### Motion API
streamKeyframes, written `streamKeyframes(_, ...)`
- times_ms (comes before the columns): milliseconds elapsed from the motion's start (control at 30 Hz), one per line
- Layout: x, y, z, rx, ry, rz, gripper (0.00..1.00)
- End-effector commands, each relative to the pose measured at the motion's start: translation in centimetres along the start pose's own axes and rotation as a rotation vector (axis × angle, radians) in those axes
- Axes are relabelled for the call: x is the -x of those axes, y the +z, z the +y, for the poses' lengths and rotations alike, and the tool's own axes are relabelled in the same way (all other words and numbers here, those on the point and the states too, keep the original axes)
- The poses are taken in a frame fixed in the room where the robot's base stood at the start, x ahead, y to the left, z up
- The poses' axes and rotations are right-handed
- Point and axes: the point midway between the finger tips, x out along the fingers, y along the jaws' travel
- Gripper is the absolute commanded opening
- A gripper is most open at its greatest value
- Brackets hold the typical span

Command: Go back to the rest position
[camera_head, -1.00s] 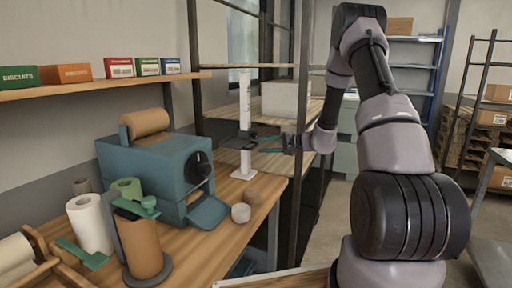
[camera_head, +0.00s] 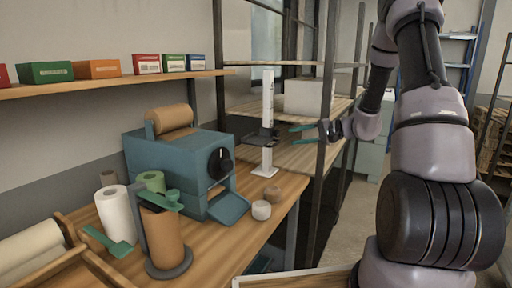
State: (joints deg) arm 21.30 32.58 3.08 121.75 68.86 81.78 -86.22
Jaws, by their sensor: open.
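My gripper (camera_head: 306,133) is open, with its two green fingers apart and pointing left, and nothing shows between them. It hangs in the air to the right of a white upright post on a flat base (camera_head: 265,158). A dark bracket (camera_head: 262,137) sits on that post, with a gap between it and my fingertips. My arm rises at the right of the view and bends over toward the gripper.
The wooden workbench (camera_head: 212,247) holds a teal dispenser (camera_head: 165,157), a white roll (camera_head: 116,214), a brown roll on a stand (camera_head: 163,238) and two small round pieces. A wall shelf (camera_head: 110,85) carries several boxes. A dark shelving rack (camera_head: 326,100) stands close to the gripper.

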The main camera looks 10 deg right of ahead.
Motion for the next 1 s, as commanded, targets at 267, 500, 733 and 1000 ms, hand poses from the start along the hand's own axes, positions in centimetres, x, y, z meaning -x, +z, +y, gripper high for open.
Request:
streamKeyframes(267, 2.5, 10.5, -7.5, 0.082, 0.263, -0.178, 0.44)
streamKeyframes(500, 6.8, 18.0, -10.4, 0.173, 0.518, -0.176, 0.44)
streamKeyframes(733, 12.1, 23.0, -11.8, 0.281, 0.717, -0.041, 0.44)
streamKeyframes(1000, 17.8, 26.1, -13.0, 0.398, 0.823, 0.198, 0.44)
